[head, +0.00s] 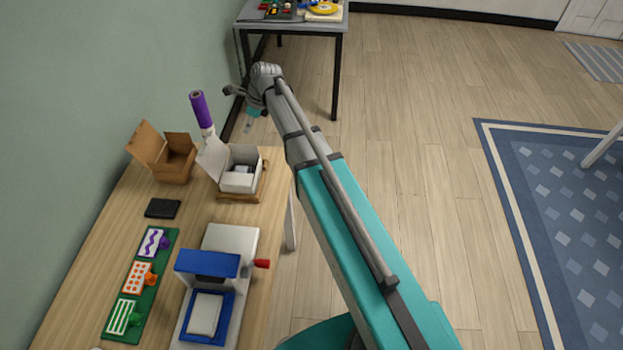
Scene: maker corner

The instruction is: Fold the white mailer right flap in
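The white mailer (239,182) stands open on the wooden table in the head view, with a large panel (213,159) raised and leaning out on its left. A small grey item shows inside it. Its right side lies close to my arm, and I cannot clearly make out the right flap or its angle. My gripper (250,124) is above and behind the mailer, near the table's far end, apart from it. It is small and seen edge-on, so whether its fingers are open or shut does not show. I see nothing held in it.
A brown open box (174,166) stands left of the mailer, and a purple roll (199,109) stands upright behind them. A black pad (163,208), a green board (140,285) and a blue-and-white press (207,264) with a red knob occupy the nearer table.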

